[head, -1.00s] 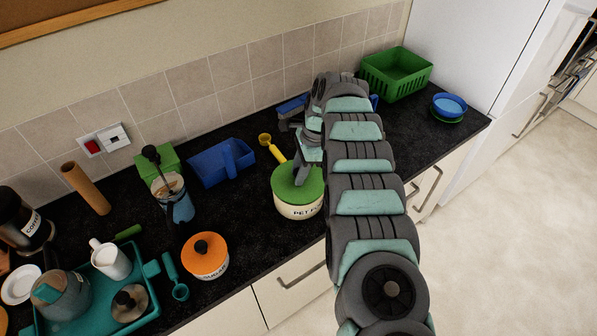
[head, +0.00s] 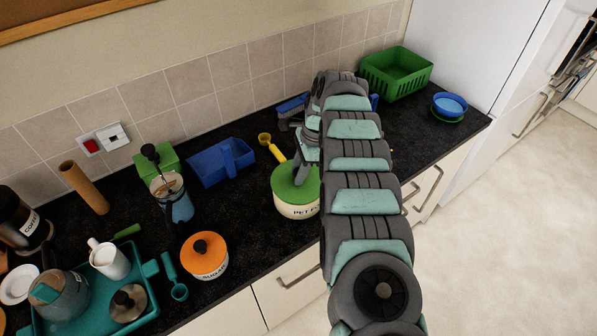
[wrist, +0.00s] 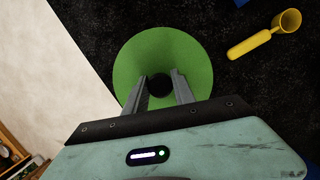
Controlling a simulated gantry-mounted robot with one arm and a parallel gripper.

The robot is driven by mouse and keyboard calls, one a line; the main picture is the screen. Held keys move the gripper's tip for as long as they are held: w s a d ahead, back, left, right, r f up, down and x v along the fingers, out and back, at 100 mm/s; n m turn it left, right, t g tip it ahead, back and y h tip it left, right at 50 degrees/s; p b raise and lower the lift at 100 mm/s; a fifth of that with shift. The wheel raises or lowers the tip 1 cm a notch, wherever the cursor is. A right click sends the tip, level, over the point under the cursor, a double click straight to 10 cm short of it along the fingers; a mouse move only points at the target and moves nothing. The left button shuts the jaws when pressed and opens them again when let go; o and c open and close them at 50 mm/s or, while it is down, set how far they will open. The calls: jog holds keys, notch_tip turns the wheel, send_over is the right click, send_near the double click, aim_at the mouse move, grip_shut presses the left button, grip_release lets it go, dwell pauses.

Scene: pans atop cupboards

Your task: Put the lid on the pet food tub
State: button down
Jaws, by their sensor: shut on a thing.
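The pet food tub (head: 296,211) is cream with dark lettering and stands on the black worktop, right of the middle in the head view. The green lid (head: 290,186) sits over the tub's top and looks level; whether it is fully seated I cannot tell. In the wrist view the lid (wrist: 190,65) is a green disc with a dark knob (wrist: 159,86) in its middle. My gripper (wrist: 160,92) is shut on the lid's knob, one finger on each side. In the head view my gripper (head: 299,178) points down at the lid, and my arm hides part of the tub's right side.
A yellow scoop (head: 272,147) lies just behind the tub. A blue dustpan (head: 221,163) and an orange-lidded sugar tub (head: 205,257) stand to the left. A green basket (head: 396,74) and blue bowl (head: 450,104) are at the back right. The worktop's front edge (head: 270,242) is close to the tub.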

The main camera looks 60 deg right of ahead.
jog(key=c, duration=1)
grip_release()
jog(key=shift+o, duration=0.7)
jog(key=o, duration=0.4)
jog(key=shift+w+r, duration=0.1)
jog(key=shift+r, duration=0.85)
jog(key=shift+r+p, duration=0.5)
jog(key=shift+r, duration=2.1)
jog(key=shift+c, duration=0.3)
